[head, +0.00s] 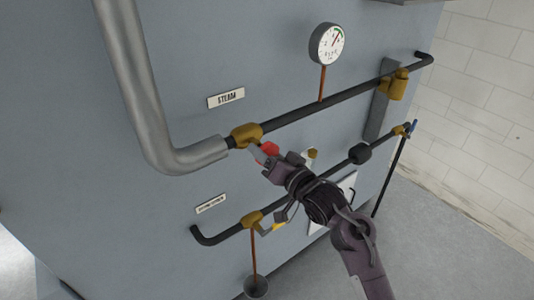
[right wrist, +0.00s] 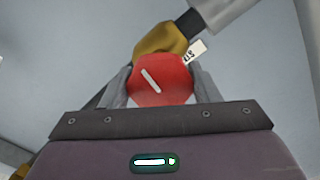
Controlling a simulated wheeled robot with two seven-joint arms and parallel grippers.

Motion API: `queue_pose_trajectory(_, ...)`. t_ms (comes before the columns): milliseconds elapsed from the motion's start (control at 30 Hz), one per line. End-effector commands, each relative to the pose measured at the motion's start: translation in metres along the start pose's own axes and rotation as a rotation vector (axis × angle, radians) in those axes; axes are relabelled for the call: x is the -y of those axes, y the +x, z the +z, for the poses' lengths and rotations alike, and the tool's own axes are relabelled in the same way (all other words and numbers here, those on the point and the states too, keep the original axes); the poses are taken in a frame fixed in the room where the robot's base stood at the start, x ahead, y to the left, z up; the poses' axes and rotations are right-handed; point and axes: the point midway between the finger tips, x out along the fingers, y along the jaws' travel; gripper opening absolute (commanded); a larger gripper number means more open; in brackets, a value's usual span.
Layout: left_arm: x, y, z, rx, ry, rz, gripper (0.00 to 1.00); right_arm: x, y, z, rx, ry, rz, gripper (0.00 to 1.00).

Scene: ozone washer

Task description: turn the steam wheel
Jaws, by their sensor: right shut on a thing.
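The steam wheel is a small red knob (head: 269,148) on a brass valve (head: 246,134) in the steam pipe, below and right of the STEAM label (head: 226,98). My right gripper (head: 262,156) reaches it from the lower right and is shut on it. In the right wrist view the red wheel (right wrist: 160,80) sits between the two grey fingers, with a pale bar on its face slanting down to the right. The brass valve (right wrist: 161,41) shows behind it. My left gripper is not in view.
A thick grey insulated pipe (head: 140,90) bends into the valve from the left. A gauge (head: 328,43) stands above the black pipe (head: 345,92). A lower pipe carries another brass valve (head: 251,219) and a hanging funnel (head: 256,286). Floor is free at lower right.

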Motion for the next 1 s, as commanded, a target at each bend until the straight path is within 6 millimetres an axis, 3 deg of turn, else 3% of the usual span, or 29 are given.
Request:
queue_pose_trajectory(67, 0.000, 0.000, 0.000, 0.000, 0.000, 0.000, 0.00, -0.001, 0.000, 0.003, 0.005, 0.000, 0.002, 0.33)
queue_pose_trajectory(100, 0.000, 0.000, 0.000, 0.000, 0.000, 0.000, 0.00, -0.001, 0.000, 0.003, 0.006, 0.000, 0.002, 0.58)
queue_pose_trajectory(267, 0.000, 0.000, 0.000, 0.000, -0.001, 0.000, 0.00, -0.001, 0.000, 0.002, 0.004, 0.000, 0.001, 0.77)
queue_pose_trajectory(633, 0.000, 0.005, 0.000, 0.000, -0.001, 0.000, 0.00, -0.002, -0.008, 0.002, 0.001, -0.002, 0.002, 0.77)
queue_pose_trajectory(1000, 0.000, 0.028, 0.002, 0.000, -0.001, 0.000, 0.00, -0.003, -0.065, 0.004, 0.003, -0.003, 0.002, 0.77)
